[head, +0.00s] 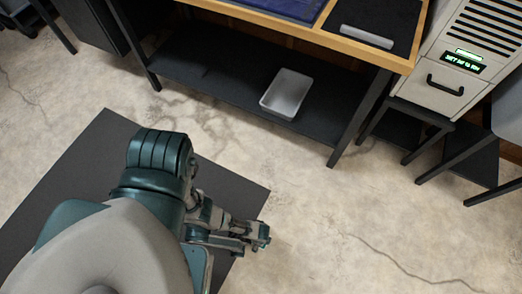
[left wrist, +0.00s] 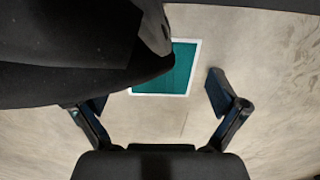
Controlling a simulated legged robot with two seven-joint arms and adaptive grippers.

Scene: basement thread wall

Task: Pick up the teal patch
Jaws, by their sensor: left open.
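The teal patch (left wrist: 182,70) is a flat teal rectangle with a white border in the left wrist view, lying against a pale concrete-like surface. Its left part is hidden behind a large dark shape. I do not make out the patch in the head view. My left gripper (head: 258,236) is low in the head view, over the pale floor near the corner of a dark mat. In the left wrist view its fingers (left wrist: 148,98) are spread wide and empty, with the patch beyond them and apart from them. My right gripper is in neither view.
A workbench (head: 400,62) with a wooden edge and a dark lower shelf (head: 215,75) stands at the back. A white bin (head: 287,94) sits on the shelf. A grey cabinet (head: 445,85) with a lit display is at right. The cracked floor (head: 370,215) between is clear.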

